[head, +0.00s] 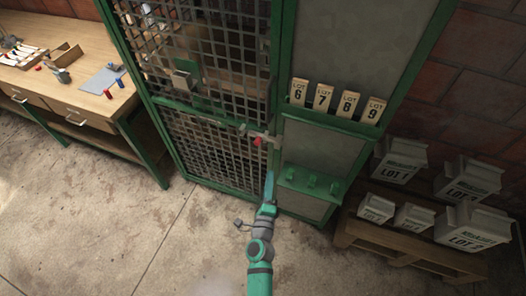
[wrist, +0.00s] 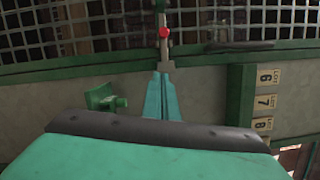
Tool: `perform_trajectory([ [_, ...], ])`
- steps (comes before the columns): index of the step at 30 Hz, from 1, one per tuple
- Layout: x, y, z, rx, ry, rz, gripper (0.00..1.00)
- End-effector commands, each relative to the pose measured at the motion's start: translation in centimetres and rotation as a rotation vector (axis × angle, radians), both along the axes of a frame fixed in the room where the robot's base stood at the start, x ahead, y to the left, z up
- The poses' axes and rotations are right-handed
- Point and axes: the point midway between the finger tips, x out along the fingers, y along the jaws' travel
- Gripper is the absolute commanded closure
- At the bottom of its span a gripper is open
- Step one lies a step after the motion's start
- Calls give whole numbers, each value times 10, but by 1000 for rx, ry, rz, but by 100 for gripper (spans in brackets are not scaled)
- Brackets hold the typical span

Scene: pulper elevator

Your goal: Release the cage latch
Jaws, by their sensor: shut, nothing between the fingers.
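The cage latch is a pale grey bar with a red knob (head: 257,141) on the green-framed mesh cage door (head: 215,148), at the door's right edge. In the wrist view the red knob (wrist: 164,32) sits on an upright grey lever (wrist: 163,50) straight ahead of the fingers. My gripper (head: 270,174) is just below the latch in the head view, in front of the green post. In the wrist view my teal fingers (wrist: 161,76) are together and empty, with their tips at the lever's near end. I cannot tell whether they touch it.
Lot number tags (head: 323,98) stand in a green rack right of the door. A green hook bracket (head: 313,182) sticks out below. Grey lot boxes (head: 470,226) rest on a low wooden bench (head: 400,242) at right. A wooden workbench (head: 88,110) stands at left. The floor in front is clear.

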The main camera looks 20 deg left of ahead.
Motion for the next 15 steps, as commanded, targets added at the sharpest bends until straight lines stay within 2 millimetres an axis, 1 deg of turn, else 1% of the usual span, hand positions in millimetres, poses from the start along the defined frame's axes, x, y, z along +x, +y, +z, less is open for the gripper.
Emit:
perform_trajectory([
  [5, 1, 1, 0, -2, -1, 2, 100],
  [8, 6, 2, 1, -2, -1, 1, 100],
  [11, 17, 4, 2, -2, -2, -1, 100],
  [15, 40, 7, 3, -1, -3, -3, 100],
])
